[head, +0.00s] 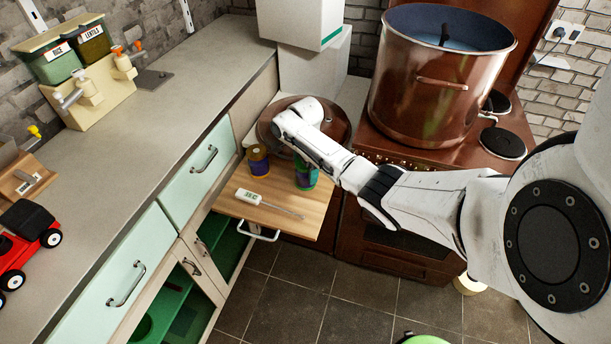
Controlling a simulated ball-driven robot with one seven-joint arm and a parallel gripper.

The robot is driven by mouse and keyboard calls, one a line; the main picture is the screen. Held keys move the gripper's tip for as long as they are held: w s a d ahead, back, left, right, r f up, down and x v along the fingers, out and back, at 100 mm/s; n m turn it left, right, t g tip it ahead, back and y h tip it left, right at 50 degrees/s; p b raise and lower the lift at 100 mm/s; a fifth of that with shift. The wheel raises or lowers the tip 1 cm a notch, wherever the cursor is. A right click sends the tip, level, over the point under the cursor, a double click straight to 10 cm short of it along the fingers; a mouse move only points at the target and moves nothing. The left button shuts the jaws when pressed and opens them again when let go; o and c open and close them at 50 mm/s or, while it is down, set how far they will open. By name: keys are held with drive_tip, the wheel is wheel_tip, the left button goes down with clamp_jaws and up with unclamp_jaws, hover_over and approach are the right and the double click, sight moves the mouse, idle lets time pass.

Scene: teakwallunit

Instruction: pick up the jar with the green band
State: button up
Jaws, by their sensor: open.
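The jar with the green band (305,179) stands on a wooden pull-out board (288,218). Its body shows dark purple with green, and its upper part is partly covered by my arm in this view. A second jar (258,163), dark purple with a yellow-brown band, stands to its left near the board's back left corner. My arm reaches in from the right, above the board's back edge. My gripper's fingers do not show; the white wrist end of my arm hides that area.
A white thermometer (250,198) with a thin probe lies in front of the jars. A round brown lid (275,112) is behind the board, partly under my arm. A big copper pot (425,100) stands on the stove at right. A grey counter (130,130) runs along the left.

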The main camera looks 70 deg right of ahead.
drive_tip(key=c, duration=1.1)
drive_tip(key=shift+c, duration=0.2)
